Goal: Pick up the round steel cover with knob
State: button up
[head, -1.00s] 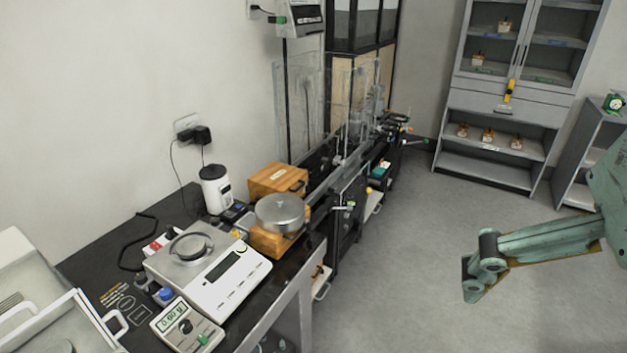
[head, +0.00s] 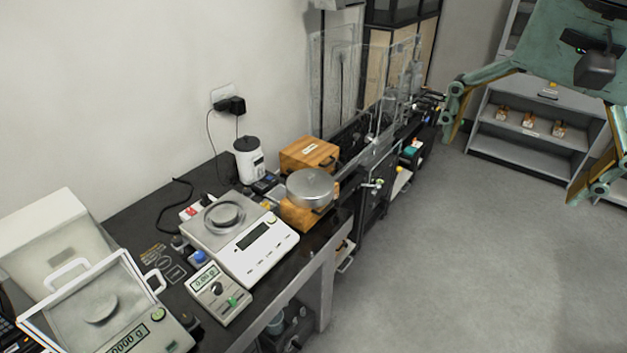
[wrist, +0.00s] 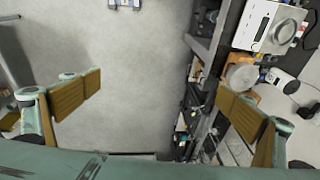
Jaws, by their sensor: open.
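A round steel cover (head: 311,185) lies on a wooden box (head: 300,217) near the front edge of the black bench. Its top looks flat and shiny; I cannot make out its knob clearly. In the wrist view the cover (wrist: 241,77) is at the right, just beyond the right finger's tip. My gripper (head: 522,148) is open and empty, over the floor to the right of the bench. Both fingers also show in the wrist view, wide apart, with bare floor between them (wrist: 160,92).
A white balance (head: 262,252) with a round pan stands left of the cover, a small meter (head: 216,291) in front of it. Behind the cover are another wooden box (head: 309,153) and a white canister (head: 249,160). Clear upright panels (head: 335,85) stand farther along the bench. The floor is open.

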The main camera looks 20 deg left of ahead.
jog(key=w+a+m+p, duration=0.3)
jog(key=w+a, duration=0.6)
jog(key=w, duration=0.5)
jog(key=m+g+p, duration=0.3)
jog(key=m+p, duration=0.4)
jog(key=m, duration=0.1)
send_over(308, 182)
notch_tip(308, 182, down, 25)
jog(key=shift+w, duration=0.15)
jog(key=shift+f+p, duration=0.35)
jog(key=shift+f, duration=3.9)
jog(key=shift+f, duration=0.1)
jog(key=shift+f+p, duration=0.35)
jog(key=shift+f, duration=2.15)
